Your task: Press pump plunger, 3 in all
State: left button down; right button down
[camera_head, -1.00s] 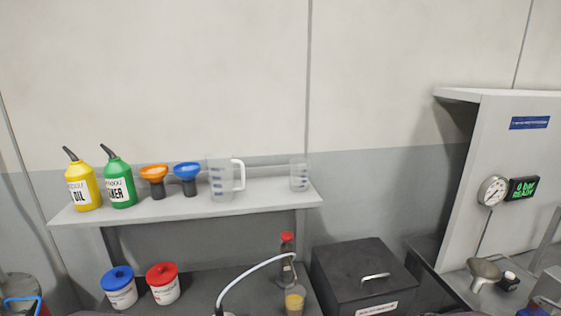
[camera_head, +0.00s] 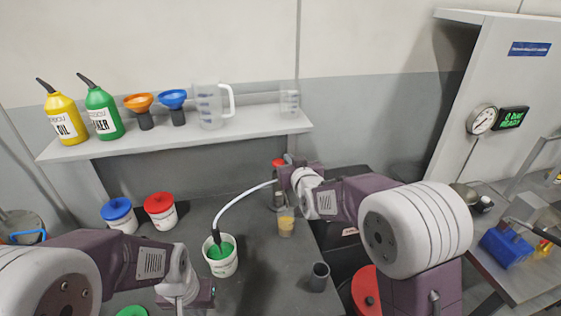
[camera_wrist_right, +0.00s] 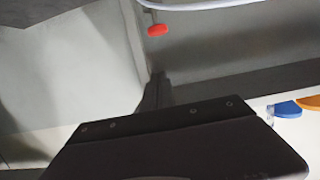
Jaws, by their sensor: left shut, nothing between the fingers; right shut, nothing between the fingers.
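The pump has a red plunger knob (camera_head: 278,162) at the back of the dark bench, and the knob also shows in the right wrist view (camera_wrist_right: 158,30). A white hose (camera_head: 240,194) curves from the pump to a white bucket (camera_head: 222,268) with green liquid inside. My right gripper (camera_head: 289,160) is shut and empty right beside the knob and partly hides the pump body; I cannot tell whether it touches. My left gripper (camera_head: 188,298) is shut and empty, low in front of the bucket.
A cup of amber liquid (camera_head: 286,226) stands below my right gripper, with a dark cup (camera_head: 319,278) nearer. Blue-lidded (camera_head: 117,209) and red-lidded tubs (camera_head: 159,204) stand at left. A shelf (camera_head: 160,143) holds bottles, funnels and jugs. A gauge (camera_head: 482,120) hangs at right.

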jog(key=shift+s+a, duration=0.15)
jog(key=shift+s, duration=0.1)
jog(key=p, duration=0.3)
send_over(281, 161)
jog(key=s, duration=0.2)
notch_tip(281, 161, down, 3)
jog(key=f, duration=0.3)
jog(key=shift+s+f+p, duration=0.25)
jog(key=shift+f+p, duration=0.05)
jog(key=shift+p, duration=0.05)
jog(key=shift+a, duration=0.1)
